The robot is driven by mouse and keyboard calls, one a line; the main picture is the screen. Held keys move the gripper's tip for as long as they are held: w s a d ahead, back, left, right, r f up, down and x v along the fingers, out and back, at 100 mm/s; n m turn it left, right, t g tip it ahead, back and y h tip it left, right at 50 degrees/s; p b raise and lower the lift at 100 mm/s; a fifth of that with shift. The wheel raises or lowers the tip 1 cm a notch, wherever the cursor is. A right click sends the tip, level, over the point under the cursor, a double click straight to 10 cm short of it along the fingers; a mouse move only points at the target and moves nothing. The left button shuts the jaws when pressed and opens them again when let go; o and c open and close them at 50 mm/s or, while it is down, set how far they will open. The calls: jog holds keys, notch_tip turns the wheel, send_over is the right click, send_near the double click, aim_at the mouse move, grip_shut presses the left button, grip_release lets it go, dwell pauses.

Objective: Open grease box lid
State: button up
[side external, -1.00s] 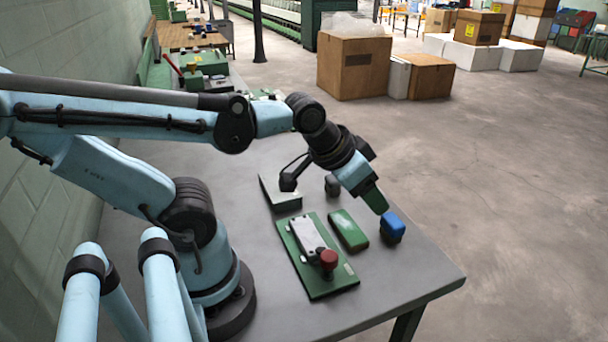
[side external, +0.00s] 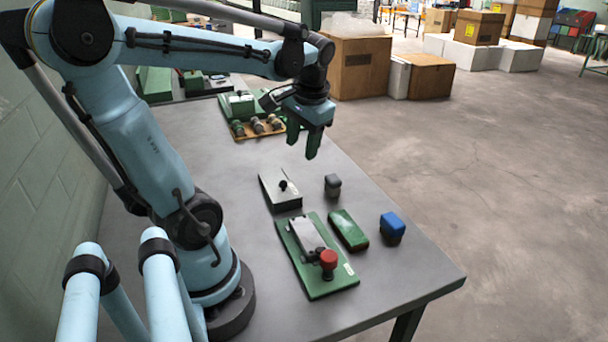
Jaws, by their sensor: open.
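A low grey box (side external: 272,196) with a light sloping lid (side external: 274,181) and a small black knob (side external: 284,185) stands near the middle of the table. It looks like the grease box, and its lid appears shut. My gripper (side external: 304,142) hangs in the air above and behind the box, a little to its right, with its green fingers pointing down. The fingers are apart and nothing shows between them. Nothing hides the box.
A green plate (side external: 345,278) with a red knob (side external: 328,258) lies in front. To its right are a long green block (side external: 349,230), a blue-topped block (side external: 392,226) and a small dark grey block (side external: 332,184). A wooden tray (side external: 240,136) with several spools stands behind.

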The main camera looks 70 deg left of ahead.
aim_at(284, 181)
jog(key=shift+n+g, duration=0.3)
jog(key=shift+g, duration=0.2)
jog(key=x, duration=0.4)
jog(key=a+x, duration=0.1)
jog(key=x, duration=0.3)
jog(key=s+x, duration=0.1)
jog(key=x, duration=0.3)
jog(key=shift+s+a+r, duration=0.1)
jog(key=shift+a+r, duration=0.05)
jog(key=shift+a, duration=0.2)
grip_shut()
